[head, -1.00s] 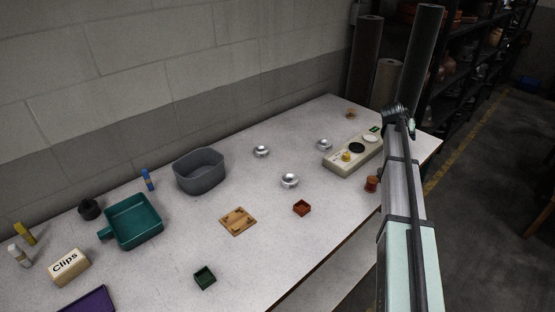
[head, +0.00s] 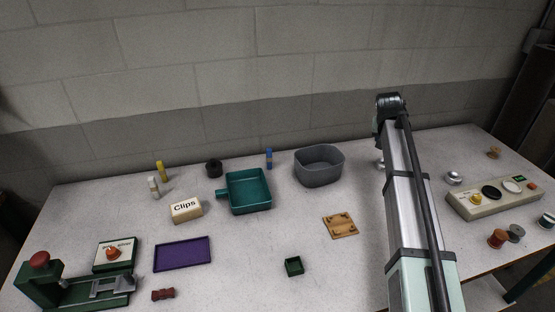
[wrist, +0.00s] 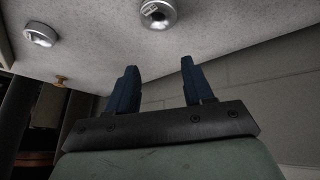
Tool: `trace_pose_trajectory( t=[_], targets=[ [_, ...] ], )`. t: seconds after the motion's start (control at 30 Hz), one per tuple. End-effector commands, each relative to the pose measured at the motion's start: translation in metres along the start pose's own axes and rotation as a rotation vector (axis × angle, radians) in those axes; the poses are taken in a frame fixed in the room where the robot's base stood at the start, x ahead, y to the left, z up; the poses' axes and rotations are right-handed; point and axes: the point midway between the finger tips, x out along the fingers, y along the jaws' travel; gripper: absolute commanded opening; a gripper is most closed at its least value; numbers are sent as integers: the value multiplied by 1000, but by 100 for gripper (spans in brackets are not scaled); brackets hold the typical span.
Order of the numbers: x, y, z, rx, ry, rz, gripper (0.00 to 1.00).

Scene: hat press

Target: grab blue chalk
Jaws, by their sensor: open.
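The blue chalk (head: 269,158) is a small blue stick with a paler band. It stands upright at the back of the table, between the teal tray and the grey tub. My gripper (wrist: 159,66) shows in the wrist view with its two dark blue fingers apart and nothing between them. In the head view my arm reaches over the table to the right of the grey tub, so its end is well to the right of the chalk. The fingers are hidden there behind the arm. The chalk is not in the wrist view.
The grey tub (head: 320,180) stands between the chalk and my arm. The teal tray (head: 232,208) is left of the chalk, with a black round piece (head: 213,168) behind it. Yellow (head: 161,171) and white (head: 154,187) sticks stand further left. A silver dish (wrist: 158,13) is near my gripper.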

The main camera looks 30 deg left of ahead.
Motion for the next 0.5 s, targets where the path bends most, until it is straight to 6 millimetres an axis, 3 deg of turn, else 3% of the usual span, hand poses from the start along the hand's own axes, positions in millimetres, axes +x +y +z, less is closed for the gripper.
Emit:
trace_pose_trajectory(
  t=[0.03,0.1,0.27,0.5],
  targets=[
    [-10,-30,2,-27,-3,-27,52],
    [-23,-68,7,-61,-10,-63,52],
    [-56,-152,23,-140,-27,-143,52],
    [-113,-268,61,-263,-57,-259,52]
  ],
)
